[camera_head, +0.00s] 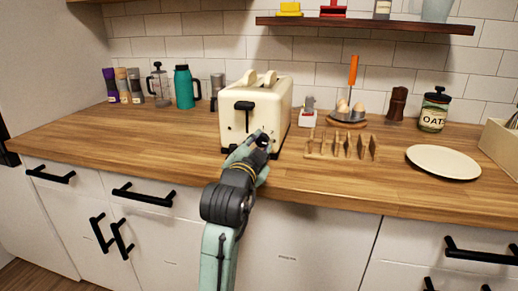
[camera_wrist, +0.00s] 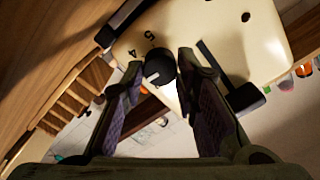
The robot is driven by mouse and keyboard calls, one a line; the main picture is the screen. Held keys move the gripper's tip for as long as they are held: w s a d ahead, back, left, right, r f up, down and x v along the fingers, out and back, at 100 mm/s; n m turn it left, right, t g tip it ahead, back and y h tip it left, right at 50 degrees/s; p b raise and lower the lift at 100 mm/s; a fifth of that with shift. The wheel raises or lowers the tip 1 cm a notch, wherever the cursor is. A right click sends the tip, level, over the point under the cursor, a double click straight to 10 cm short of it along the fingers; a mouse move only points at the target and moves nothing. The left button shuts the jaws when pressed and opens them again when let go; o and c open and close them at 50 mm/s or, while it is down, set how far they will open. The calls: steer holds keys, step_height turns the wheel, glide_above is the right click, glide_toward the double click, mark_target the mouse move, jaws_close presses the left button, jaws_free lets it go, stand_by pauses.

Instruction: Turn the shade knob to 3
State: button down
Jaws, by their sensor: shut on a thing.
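The cream toaster (camera_head: 268,105) stands on the wooden counter, with its black lever on the front; it also shows in the wrist view (camera_wrist: 215,25). The shade knob (camera_wrist: 158,68) is a dark round dial on the toaster's face, with a small pale mark on it. The printed digits 5 and 4 show beside it; other digits are hidden or out of view. My gripper (camera_wrist: 160,66) has its two fingertips on either side of the knob, shut on it. In the head view my gripper (camera_head: 262,141) is at the toaster's lower front right and hides the knob.
A toast rack (camera_head: 340,147) stands right of the toaster, with a white plate (camera_head: 443,161) farther right. A teal bottle (camera_head: 184,87) and a French press (camera_head: 160,86) stand to the left. An egg holder (camera_head: 347,121) is behind the rack.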

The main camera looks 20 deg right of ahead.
steer(key=shift+m, duration=0.3)
steer(key=c, duration=1.2)
jaws_free()
steer(key=shift+c, duration=0.2)
steer(key=v, duration=0.7)
steer(key=shift+s+a, duration=0.15)
steer(key=shift+s, duration=0.1)
